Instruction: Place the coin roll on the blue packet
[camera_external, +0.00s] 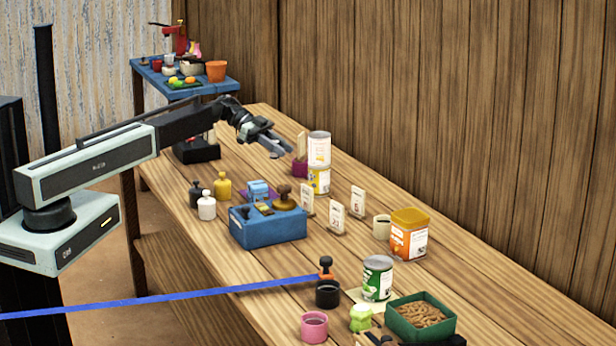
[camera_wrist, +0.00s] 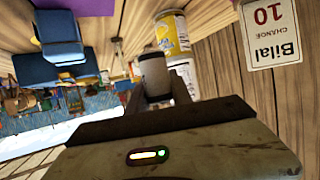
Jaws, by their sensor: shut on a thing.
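The coin roll (camera_wrist: 153,75) is a pale grey cylinder with a dark end, held between the dark fingers of my gripper (camera_wrist: 156,95) in the wrist view. In the external view my gripper (camera_external: 277,148) is in the air over the far part of the table, and I cannot make out the roll there. The light blue packet (camera_external: 258,191) is at the back of the blue tray, nearer the camera than my gripper and apart from it. In the wrist view a blue block that looks like the packet (camera_wrist: 60,36) shows at upper left.
The blue tray (camera_external: 268,233) holds a brown knobbed stamp (camera_external: 284,197). Stacked cans (camera_external: 319,150) and a purple pot (camera_external: 300,168) stand close to my gripper. Small bottles (camera_external: 206,205) stand left of the tray; price cards (camera_external: 337,217) stand right.

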